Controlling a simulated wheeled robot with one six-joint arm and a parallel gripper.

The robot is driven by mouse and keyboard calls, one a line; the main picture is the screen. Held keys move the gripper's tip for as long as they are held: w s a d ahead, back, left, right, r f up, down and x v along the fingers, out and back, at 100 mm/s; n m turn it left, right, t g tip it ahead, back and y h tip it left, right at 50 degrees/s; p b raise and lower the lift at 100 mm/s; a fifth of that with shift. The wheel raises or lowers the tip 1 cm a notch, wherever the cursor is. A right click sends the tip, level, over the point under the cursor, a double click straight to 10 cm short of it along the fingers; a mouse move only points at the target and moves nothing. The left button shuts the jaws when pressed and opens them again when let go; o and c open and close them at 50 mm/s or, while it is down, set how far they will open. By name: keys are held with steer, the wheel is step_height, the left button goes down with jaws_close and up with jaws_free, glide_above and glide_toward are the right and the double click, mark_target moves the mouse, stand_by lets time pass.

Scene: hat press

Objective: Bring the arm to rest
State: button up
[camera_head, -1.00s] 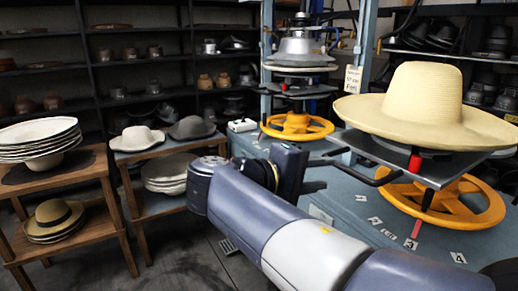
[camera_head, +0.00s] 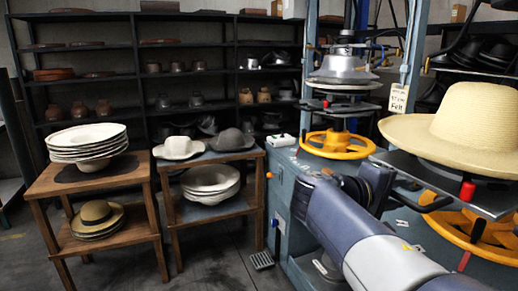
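My arm (camera_head: 345,220) reaches in from the lower right, in front of the hat press. My gripper (camera_head: 404,184) is at its far end, dark and small, left of the black handle (camera_head: 436,203) below the press plate. Its fingers are partly hidden, so I cannot tell whether they are open or shut. I see nothing held in it. A cream wide-brimmed hat (camera_head: 478,122) sits on the press plate (camera_head: 447,180), above and right of my gripper.
A yellow handwheel (camera_head: 338,145) is on the press behind my arm. Another yellow wheel (camera_head: 480,232) is under the plate. Wooden tables with a white hat stack (camera_head: 88,140) and a grey hat (camera_head: 232,139) stand left. Dark shelves line the back.

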steer(key=shift+a, duration=0.15)
steer(key=v, duration=1.1)
steer(key=x, duration=1.3)
steer(key=shift+d+r, duration=0.2)
steer(key=shift+d, duration=0.25)
steer(key=shift+f, duration=0.1)
